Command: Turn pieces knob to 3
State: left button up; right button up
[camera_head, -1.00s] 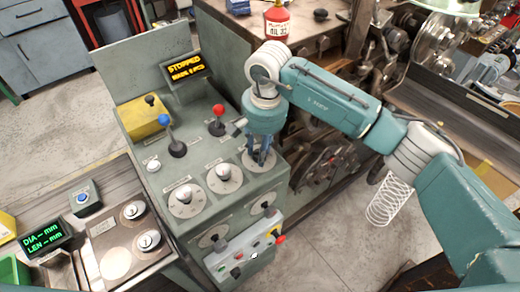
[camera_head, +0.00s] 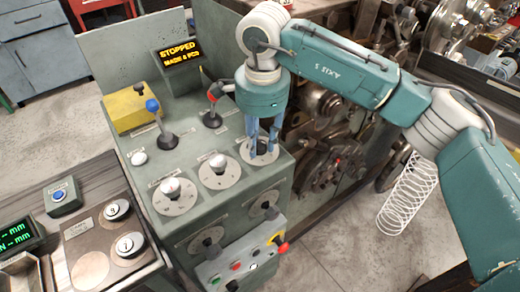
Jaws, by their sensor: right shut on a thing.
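The control console (camera_head: 138,178) has a row of white knobs on round dials on its sloped top: a left knob (camera_head: 171,187), a middle knob (camera_head: 218,164) and a right knob, whose dial (camera_head: 247,157) shows around my fingers. My right gripper (camera_head: 262,150) points down and is shut on the right knob, which its fingers mostly hide. The dial labels are too small to read, so I cannot tell which knob is the pieces knob or its setting. A display (camera_head: 181,54) reads "STOPPED" with a made-pieces line below. My left gripper is not in view.
A blue-topped lever (camera_head: 153,106) and a red-topped lever (camera_head: 215,90) stand behind the dials, the red one close to my right gripper. More knobs and a red-handled switch (camera_head: 281,247) are on the front face. A coiled spring (camera_head: 407,195) hangs at the right.

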jog(key=m+b, duration=0.3)
jog(key=m, duration=0.1)
jog(key=shift+w+m, duration=0.1)
jog(key=shift+m, duration=0.2)
jog(key=shift+r+m+h+b, duration=0.1)
jog(key=shift+m+h+b, duration=0.2)
jog(key=shift+m+b, duration=1.35)
jog(key=shift+m+p, duration=0.35)
jog(key=shift+m, duration=0.2)
jog(key=o, duration=1.1)
jog(key=shift+c, duration=0.2)
jog(key=shift+o, duration=0.4)
